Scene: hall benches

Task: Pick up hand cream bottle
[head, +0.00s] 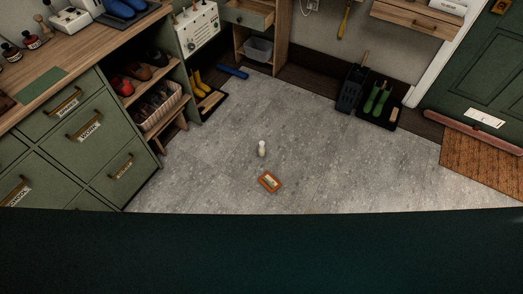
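A small pale, whitish bottle (262,149) stands on the grey floor near the middle of the head view. It looks like the hand cream bottle, but its label is too small to read. A small orange box or tin (270,182) with a light label lies on the floor just in front of it, apart from it. Neither of my grippers shows in the head view.
Green drawer cabinets (88,130) with a wooden top stand at the left, beside a shoe rack (150,100). Boot trays (378,108) line the back wall. A brown doormat (475,150) lies at the right.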

